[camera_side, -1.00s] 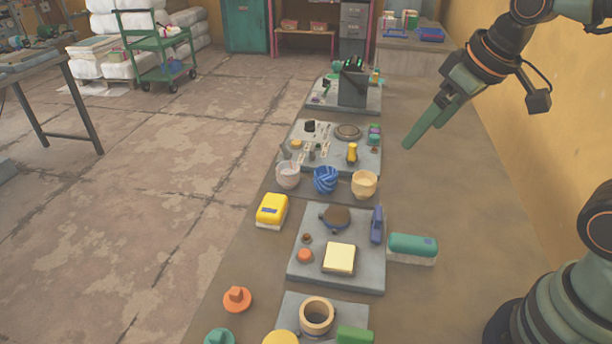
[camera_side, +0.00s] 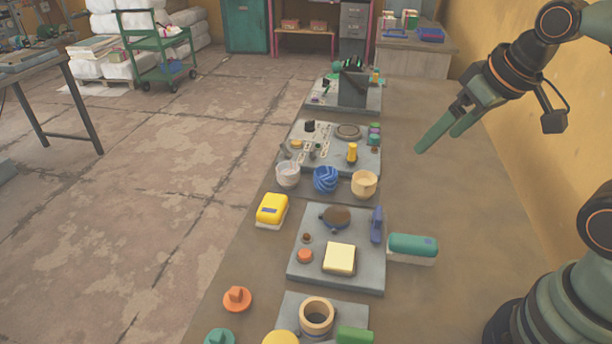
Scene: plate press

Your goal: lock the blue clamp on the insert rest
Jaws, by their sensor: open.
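The blue clamp (camera_side: 377,225) stands upright at the back right of a grey plate (camera_side: 310,278) in the middle of the bench. On the same plate are a round brown-topped piece with a blue rim (camera_side: 336,217), a pale yellow square block (camera_side: 339,259), an orange knob (camera_side: 305,256) and a small brown knob (camera_side: 307,238). I cannot tell which of these is the insert rest, nor whether the clamp is locked. My gripper (camera_side: 436,142) is open and empty, in the air above and to the right of the clamp, well apart from it.
A green-and-white brush-like block (camera_side: 412,248) lies right of the plate, a yellow one (camera_side: 272,210) to its left. Three bowls, including a blue one (camera_side: 326,179), stand behind it. More fixture plates lie behind and in front. The bench's right side (camera_side: 470,210) is mostly clear.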

